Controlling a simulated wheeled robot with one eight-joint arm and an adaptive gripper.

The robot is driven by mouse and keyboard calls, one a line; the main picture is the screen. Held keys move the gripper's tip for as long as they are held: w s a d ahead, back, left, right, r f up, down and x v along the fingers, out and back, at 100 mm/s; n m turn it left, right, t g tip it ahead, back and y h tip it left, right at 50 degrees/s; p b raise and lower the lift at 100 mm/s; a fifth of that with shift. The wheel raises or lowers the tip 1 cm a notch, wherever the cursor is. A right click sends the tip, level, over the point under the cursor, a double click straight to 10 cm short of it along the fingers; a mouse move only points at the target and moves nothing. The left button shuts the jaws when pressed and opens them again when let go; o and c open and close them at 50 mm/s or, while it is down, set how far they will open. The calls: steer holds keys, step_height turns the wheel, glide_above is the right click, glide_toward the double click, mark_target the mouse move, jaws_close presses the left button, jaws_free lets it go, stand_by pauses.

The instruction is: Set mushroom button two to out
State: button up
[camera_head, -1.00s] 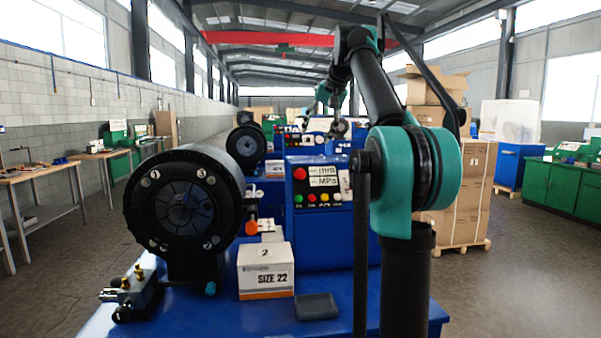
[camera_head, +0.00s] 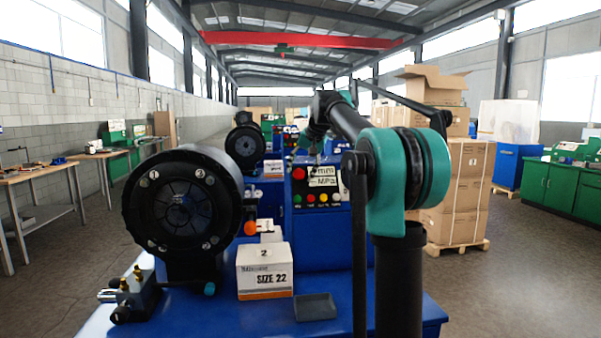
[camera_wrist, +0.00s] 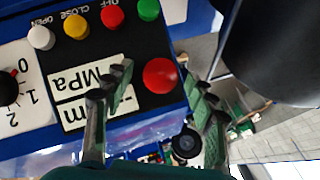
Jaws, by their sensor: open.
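A red mushroom button (camera_head: 299,174) sits at the upper left of the nearest dark control panel (camera_head: 327,206). In the wrist view the red mushroom button (camera_wrist: 160,75) appears as a wide round cap, with the panel upside down. My gripper (camera_wrist: 157,78) is open, and its two fingers reach toward the panel on either side of the button in that view. I cannot tell whether they touch it, nor whether the button is in or out. In the head view my gripper (camera_head: 312,140) hangs above the panel, small and partly hidden by my arm.
Small buttons, white (camera_wrist: 41,37), yellow (camera_wrist: 76,26), red (camera_wrist: 112,17) and green (camera_wrist: 148,9), line the panel near a black knob (camera_wrist: 8,88). A box marked 2 (camera_head: 265,271), a dark tray (camera_head: 315,307) and the black crimper head (camera_head: 184,203) stand in front.

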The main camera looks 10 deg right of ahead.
steer(key=shift+f, duration=0.2)
jaws_close()
stand_by(0.3)
